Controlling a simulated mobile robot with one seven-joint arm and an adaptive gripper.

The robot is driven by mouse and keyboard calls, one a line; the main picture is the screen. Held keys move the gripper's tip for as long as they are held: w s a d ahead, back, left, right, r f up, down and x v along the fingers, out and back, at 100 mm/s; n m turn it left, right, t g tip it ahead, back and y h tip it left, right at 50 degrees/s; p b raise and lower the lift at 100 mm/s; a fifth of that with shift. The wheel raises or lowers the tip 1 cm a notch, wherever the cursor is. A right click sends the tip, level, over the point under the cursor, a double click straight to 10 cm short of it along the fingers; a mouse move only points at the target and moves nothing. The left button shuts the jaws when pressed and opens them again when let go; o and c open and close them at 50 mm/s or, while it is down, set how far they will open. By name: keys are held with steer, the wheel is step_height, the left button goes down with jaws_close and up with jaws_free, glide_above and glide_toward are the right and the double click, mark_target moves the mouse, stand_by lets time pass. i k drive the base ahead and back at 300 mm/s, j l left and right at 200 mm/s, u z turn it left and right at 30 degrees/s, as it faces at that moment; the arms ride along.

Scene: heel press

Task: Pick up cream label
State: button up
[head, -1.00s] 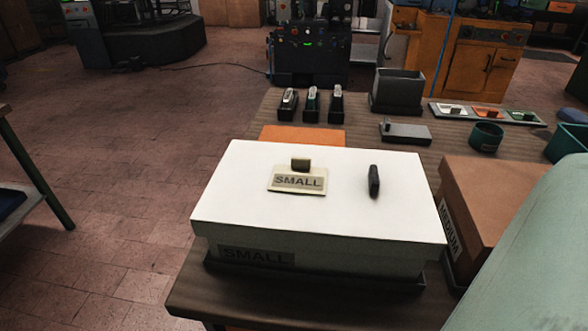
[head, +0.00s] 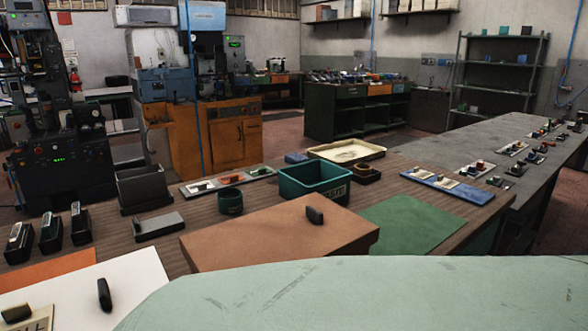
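A cream label marked SMALL (head: 38,322) with a dark grip block (head: 17,313) lies on the white box lid (head: 120,277) at the lower left. Only its right part shows; the frame edge cuts off the rest. Small pale pieces with dark grips lie on a blue tray (head: 482,195) at the right of the table; I cannot tell whether any is a cream label. My gripper is not in view.
A brown box lid (head: 270,236) with a dark knob lies mid-table, right of the white lid. A bare green mat (head: 420,222) lies to the right.

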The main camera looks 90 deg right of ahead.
mark_target(447, 184)
steer(key=k+l+z, duration=0.15)
steer(key=k+z, duration=0.3)
steer(key=k, duration=0.25)
steer(key=z, duration=2.7)
steer(key=u, duration=1.45)
steer(key=l+z, duration=0.3)
steer(key=l, duration=0.7)
